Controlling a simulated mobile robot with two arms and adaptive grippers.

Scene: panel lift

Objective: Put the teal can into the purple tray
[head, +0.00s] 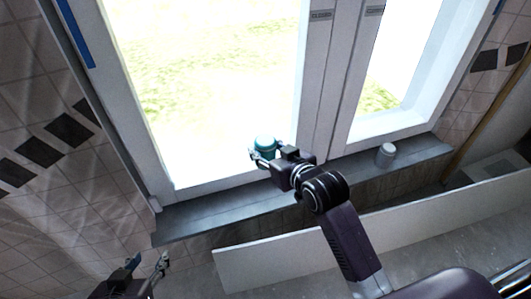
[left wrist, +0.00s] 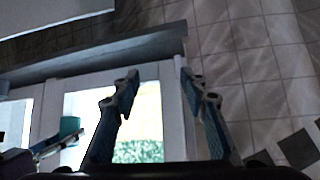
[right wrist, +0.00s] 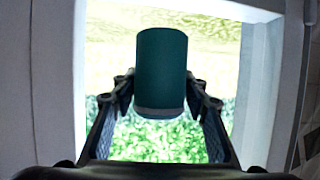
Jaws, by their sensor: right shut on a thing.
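The teal can (head: 265,147) is held by my right gripper (head: 264,157), up in front of the window above the sill. In the right wrist view the teal can (right wrist: 161,68) stands between the two fingers, which are shut on its sides; its pale end faces the bottom of the picture. It also shows at the left of the left wrist view (left wrist: 70,128). My left gripper (head: 148,262) is low at the left in the head view. In the left wrist view its fingers (left wrist: 158,85) are apart with nothing between them. No purple tray shows.
A grey can (head: 386,154) stands on the right part of the dark window sill (head: 205,215). A long pale panel (head: 300,255) runs below the sill. The white window frame (head: 325,90) is close behind the right gripper. Tiled walls flank the window.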

